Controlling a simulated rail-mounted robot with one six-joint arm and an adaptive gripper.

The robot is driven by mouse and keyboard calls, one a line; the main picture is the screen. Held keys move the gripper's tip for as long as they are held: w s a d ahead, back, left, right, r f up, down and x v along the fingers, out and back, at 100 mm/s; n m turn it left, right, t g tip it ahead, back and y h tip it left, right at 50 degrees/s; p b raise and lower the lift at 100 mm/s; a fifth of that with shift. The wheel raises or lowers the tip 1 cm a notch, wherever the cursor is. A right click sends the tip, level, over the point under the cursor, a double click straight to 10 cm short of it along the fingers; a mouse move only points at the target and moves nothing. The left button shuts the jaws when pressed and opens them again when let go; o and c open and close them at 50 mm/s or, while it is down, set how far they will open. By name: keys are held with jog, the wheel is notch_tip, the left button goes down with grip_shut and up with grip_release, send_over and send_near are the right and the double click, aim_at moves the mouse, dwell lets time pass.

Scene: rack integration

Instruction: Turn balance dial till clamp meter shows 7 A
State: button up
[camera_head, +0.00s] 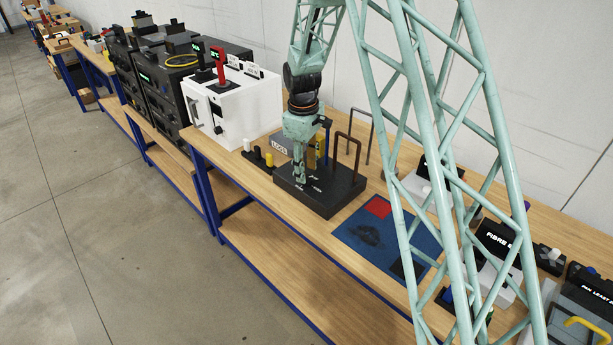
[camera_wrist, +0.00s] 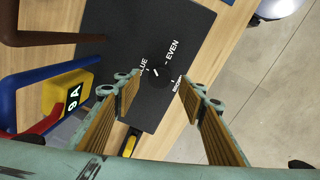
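The balance dial (camera_wrist: 157,74) is a small dark knob with a light mark on the black box (camera_head: 345,196). White lettering around it reads EVEN, with partly hidden words that look like BLUE and BROWN. The clamp meter (camera_wrist: 58,90) is yellow with a black display that reads 9 A; it also shows behind my arm in the head view (camera_head: 320,148). My gripper (camera_wrist: 157,86) is open, its fingers on either side of the dial in the wrist view. In the head view my gripper (camera_head: 300,180) points down over the box; contact with the dial cannot be told.
A brown loop (camera_head: 350,138) rises from the box, with a blue loop (camera_wrist: 50,75) near the meter. A white cabinet (camera_head: 250,105) stands left on the bench. A blue mat (camera_head: 370,238) lies to the right.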

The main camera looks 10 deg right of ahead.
aim_at(307, 180)
jog(key=shift+f, duration=1.55)
jog(key=c, duration=0.9)
